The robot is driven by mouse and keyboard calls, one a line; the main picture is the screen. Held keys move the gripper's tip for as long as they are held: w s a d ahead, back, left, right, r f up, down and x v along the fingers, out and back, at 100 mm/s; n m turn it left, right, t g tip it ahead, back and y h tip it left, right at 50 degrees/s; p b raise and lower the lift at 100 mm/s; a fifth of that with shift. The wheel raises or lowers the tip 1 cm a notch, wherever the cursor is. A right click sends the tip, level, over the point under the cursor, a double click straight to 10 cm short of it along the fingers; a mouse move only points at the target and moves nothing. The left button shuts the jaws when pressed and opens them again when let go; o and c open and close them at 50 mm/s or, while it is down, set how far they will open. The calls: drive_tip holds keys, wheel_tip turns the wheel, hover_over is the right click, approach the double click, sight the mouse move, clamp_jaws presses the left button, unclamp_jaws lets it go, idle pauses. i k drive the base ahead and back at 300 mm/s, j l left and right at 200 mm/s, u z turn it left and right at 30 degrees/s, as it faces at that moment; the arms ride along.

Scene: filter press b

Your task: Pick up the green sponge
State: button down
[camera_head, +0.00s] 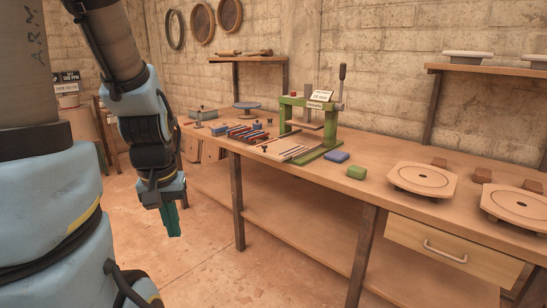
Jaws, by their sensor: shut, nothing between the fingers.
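The green sponge (356,172) is a small rounded block lying on the workbench, near its front edge. It sits to the right of a blue sponge-like block (336,156). My gripper (172,222) hangs at the left, pointing down over the floor in front of the bench. Its green fingers are shut with nothing between them. It is well apart from the green sponge, to the left and lower in the picture.
A green-framed press (331,125) stands behind the sponges. A round wheel on a board (422,180) lies to the right. Tools and small blocks (247,133) lie at the left of the bench. Below is a shelf (290,205); a drawer (440,250) is at right.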

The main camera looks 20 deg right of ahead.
sight(357, 172)
drive_tip(key=z, duration=1.45)
drive_tip(key=i+u, duration=0.35)
drive_tip(key=i, duration=0.2)
drive_tip(key=i+l+u, duration=0.1)
drive_tip(key=i+u, duration=0.2)
drive_tip(key=i, duration=0.25)
drive_tip(key=i+l+u, duration=0.35)
drive_tip(key=i, duration=0.2)
drive_tip(key=j, duration=0.1)
